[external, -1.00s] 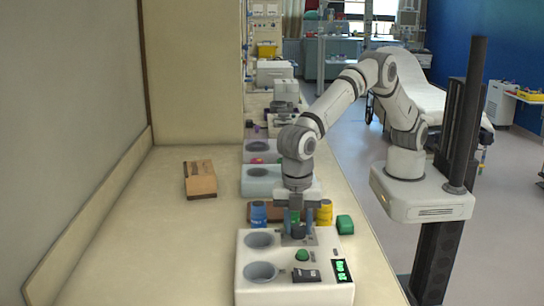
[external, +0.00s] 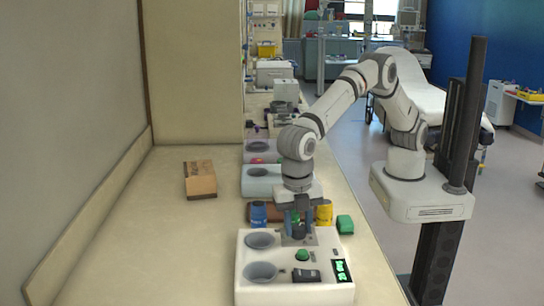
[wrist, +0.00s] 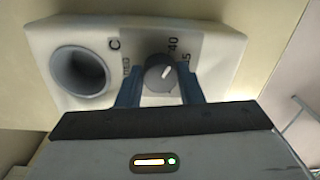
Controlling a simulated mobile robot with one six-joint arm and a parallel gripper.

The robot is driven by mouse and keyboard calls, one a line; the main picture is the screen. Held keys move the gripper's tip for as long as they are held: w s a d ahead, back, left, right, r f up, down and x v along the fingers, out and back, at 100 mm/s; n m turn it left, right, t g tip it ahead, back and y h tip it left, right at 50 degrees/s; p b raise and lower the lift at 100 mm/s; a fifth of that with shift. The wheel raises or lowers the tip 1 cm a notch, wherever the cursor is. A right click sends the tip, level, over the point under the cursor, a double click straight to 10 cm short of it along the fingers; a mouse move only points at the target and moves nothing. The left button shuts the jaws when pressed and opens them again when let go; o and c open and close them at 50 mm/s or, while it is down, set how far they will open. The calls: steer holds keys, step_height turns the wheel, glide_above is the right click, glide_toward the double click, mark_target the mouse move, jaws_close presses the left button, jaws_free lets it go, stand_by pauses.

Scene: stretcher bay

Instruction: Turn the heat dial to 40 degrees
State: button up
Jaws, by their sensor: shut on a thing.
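The heat dial (wrist: 158,75) is a round dark grey knob with a white pointer mark on the white warmer unit. In the wrist view the mark points up and right, towards the side where "40" is printed; the exact setting is hard to read. My gripper (wrist: 160,83) is shut on the dial, one blue-grey finger on each side. In the external view my gripper (external: 298,230) points down at the far part of the unit (external: 246,290), and its fingers partly hide the dial.
The unit has two round grey wells (external: 261,272), a green button (external: 302,255), a black switch (external: 306,275) and a lit green display (external: 341,271). Blue (external: 258,213), yellow (external: 324,212) and green (external: 345,224) items stand just behind. A brown box (external: 200,179) lies left.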

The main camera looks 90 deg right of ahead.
mark_target(296, 226)
steer(key=o, duration=1)
steer(key=shift+c, duration=0.2)
steer(key=shift+w+r+b, duration=0.15)
steer(key=shift+r+b, duration=0.35)
steer(key=shift+r, duration=3.4)
steer(key=shift+d, duration=0.1)
